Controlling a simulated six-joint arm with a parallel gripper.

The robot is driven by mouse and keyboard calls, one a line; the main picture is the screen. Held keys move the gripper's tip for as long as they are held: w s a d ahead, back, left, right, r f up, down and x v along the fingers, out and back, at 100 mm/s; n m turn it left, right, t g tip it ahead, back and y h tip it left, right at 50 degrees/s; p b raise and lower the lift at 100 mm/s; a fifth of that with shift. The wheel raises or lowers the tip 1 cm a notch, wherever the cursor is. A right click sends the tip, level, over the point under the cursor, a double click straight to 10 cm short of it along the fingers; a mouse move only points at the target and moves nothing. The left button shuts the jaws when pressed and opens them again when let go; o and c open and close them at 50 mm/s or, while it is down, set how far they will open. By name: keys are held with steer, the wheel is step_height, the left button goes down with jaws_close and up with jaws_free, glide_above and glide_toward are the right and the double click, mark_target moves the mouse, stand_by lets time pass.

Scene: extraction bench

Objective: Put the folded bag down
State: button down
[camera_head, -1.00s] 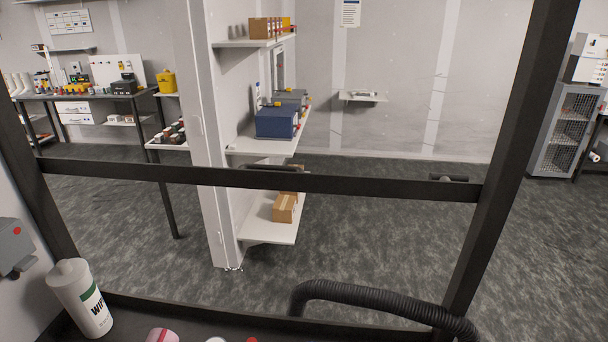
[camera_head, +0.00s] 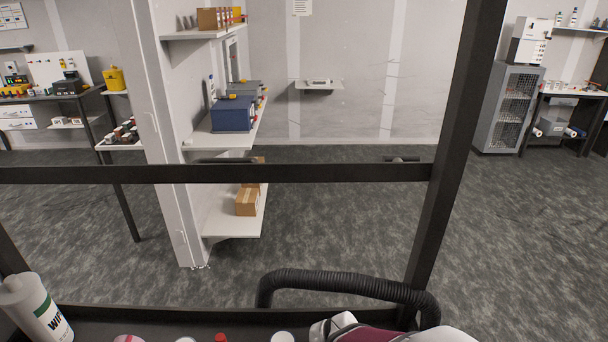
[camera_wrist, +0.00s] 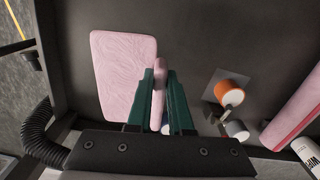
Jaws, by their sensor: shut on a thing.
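In the wrist view my gripper (camera_wrist: 160,88) has green fingers shut on a pink piece (camera_wrist: 159,74), which I take for the folded bag. It shows as a narrow edge between the fingers. A flat pink, wrinkled rectangle (camera_wrist: 122,62) shows just left of the fingers against the dark surface. I cannot tell whether it is separate from the held piece. The gripper's fingers are not visible in the head view.
An orange-topped container (camera_wrist: 228,92) stands right of the fingers, with another pink item (camera_wrist: 298,108) farther right. A black hose (camera_head: 345,283) curves along the bench edge. A white wipes bottle (camera_head: 36,308) stands at the left. Dark surface shows above the gripper.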

steer(key=d+m, duration=0.1)
steer(key=m, duration=0.4)
steer(key=w+d+m, duration=0.1)
steer(key=d+m, duration=0.1)
steer(key=m, duration=0.4)
steer(key=w+d+m, duration=0.1)
steer(key=d+m, duration=0.1)
steer(key=m, duration=0.3)
steer(key=shift+d+m, duration=0.15)
steer(key=shift+m, duration=0.15)
steer(key=m, duration=0.3)
steer(key=shift+w+d+f, duration=0.1)
steer(key=shift+w+d, duration=0.05)
steer(key=shift+d, duration=0.25)
steer(key=a+f, duration=0.2)
steer(key=a, duration=0.1)
steer(key=w+a+f, duration=0.1)
steer(key=a+f, duration=0.1)
steer(key=a, duration=0.2)
steer(key=a+f, duration=0.3)
steer(key=a, duration=0.1)
steer(key=shift+w, duration=0.25)
step_height(320, 180, down, 3)
steer(key=shift+a+f, duration=0.1)
steer(key=shift+a, duration=0.05)
steer(key=shift+f, duration=0.4)
steer(key=shift+f, duration=0.15)
steer(key=c, duration=0.8)
jaws_free()
steer(key=shift+w, duration=0.1)
